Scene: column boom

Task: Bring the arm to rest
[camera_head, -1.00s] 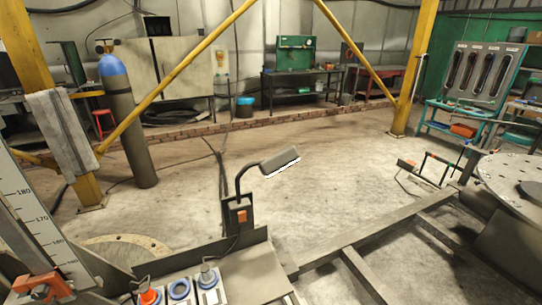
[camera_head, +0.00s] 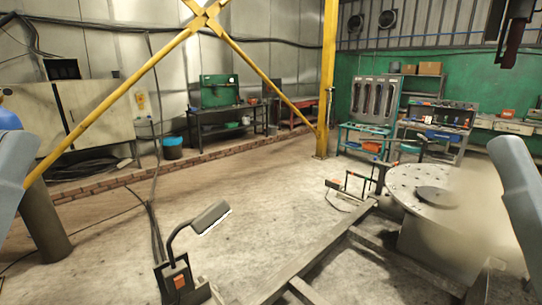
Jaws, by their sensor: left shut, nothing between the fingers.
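A smooth blue-grey part of my left arm (camera_head: 12,180) stands at the left edge of the head view, cut off by the frame. My left gripper shows poorly there; it is shut and empty, and I cannot make out its fingertips clearly. A matching blue-grey part of my right arm (camera_head: 526,200) leans in at the right edge. The fingers of my right gripper do not show. Neither arm part visibly touches anything.
A lamp on a bent neck (camera_head: 210,217) stands at the lower middle. A steel beam frame (camera_head: 315,250) and a round plate (camera_head: 405,180) lie to the right. Yellow braces (camera_head: 262,72) cross the back. The concrete floor (camera_head: 245,178) between is largely clear.

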